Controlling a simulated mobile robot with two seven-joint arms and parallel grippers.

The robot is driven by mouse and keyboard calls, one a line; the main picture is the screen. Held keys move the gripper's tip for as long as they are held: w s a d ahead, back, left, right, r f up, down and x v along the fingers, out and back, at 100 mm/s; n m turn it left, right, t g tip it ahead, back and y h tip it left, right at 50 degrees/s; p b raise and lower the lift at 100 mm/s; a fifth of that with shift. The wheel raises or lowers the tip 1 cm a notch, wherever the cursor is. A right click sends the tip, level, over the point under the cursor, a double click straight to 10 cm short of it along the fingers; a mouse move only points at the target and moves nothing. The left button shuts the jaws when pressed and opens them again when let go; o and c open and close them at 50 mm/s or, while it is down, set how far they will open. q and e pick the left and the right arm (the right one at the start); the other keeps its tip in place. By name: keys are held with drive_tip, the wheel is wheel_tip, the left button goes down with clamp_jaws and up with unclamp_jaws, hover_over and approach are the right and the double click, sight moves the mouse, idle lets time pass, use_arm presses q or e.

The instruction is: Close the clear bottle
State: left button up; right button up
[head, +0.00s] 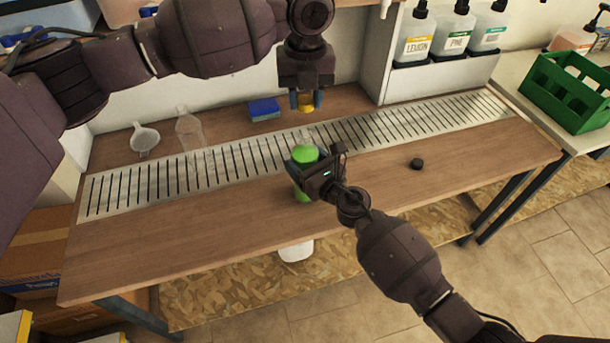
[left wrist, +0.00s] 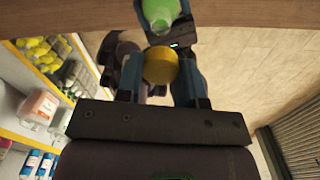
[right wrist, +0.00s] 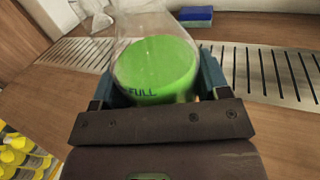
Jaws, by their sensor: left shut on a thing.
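The clear bottle (head: 304,154) holds green liquid and stands in front of the slotted grate, partly hidden by my right gripper (head: 305,170). In the right wrist view the bottle (right wrist: 155,70) is see-through above the green, with "FULL" printed on it, and the right fingers close on both its sides. My left gripper (head: 305,100) is shut on a yellow cap (head: 305,103), above and behind the bottle. In the left wrist view the yellow cap (left wrist: 160,65) sits between the fingertips, and the green bottle (left wrist: 160,14) shows beyond, apart from it.
A slotted metal grate (head: 240,155) runs along the wooden table (head: 200,225). A small black cap (head: 416,163) lies to the right. Pump bottles (head: 453,35) and a green crate (head: 568,92) are farther right.

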drive_tip(key=c, duration=0.7)
use_arm(q)
drive_tip(key=shift+f, duration=2.5)
drive_tip(key=shift+f, duration=0.15)
drive_tip(key=shift+f, duration=0.75)
drive_tip(key=shift+f, duration=0.55)
use_arm(e)
drive_tip(key=c, duration=0.4)
use_arm(q)
drive_tip(key=m, duration=1.3)
